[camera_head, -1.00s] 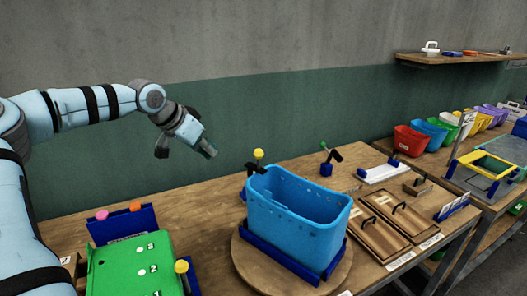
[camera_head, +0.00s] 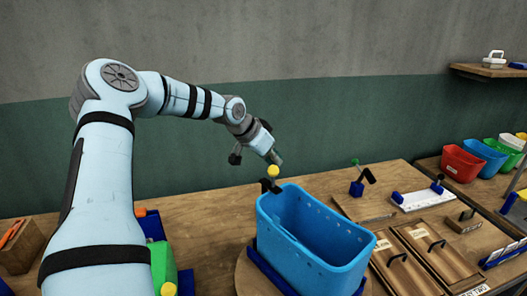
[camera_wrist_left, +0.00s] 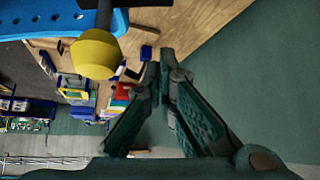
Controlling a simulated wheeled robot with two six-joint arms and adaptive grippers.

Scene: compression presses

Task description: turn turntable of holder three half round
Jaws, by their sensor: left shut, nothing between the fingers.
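The round wooden turntable (camera_head: 245,272) shows at the bottom of the head view, partly cut off by the lower edge. A blue perforated bin (camera_head: 312,255) stands on it in a dark blue holder (camera_head: 268,272). A yellow ball knob (camera_head: 273,171) on a black lever rises at the bin's back left edge; the ball also shows large in the left wrist view (camera_wrist_left: 95,55). My left gripper (camera_head: 277,158) is shut and empty, just above and behind the ball in the head view. In the wrist view its fingertips (camera_wrist_left: 160,72) lie right of the ball, apart from it. My right gripper is out of view.
Two wooden lids (camera_head: 436,252) with black handles lie right of the bin. A green-knobbed clamp (camera_head: 357,183) and a white tray (camera_head: 422,199) stand behind them. A green box (camera_head: 163,262) is partly hidden by my left arm. Table behind the bin is mostly clear.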

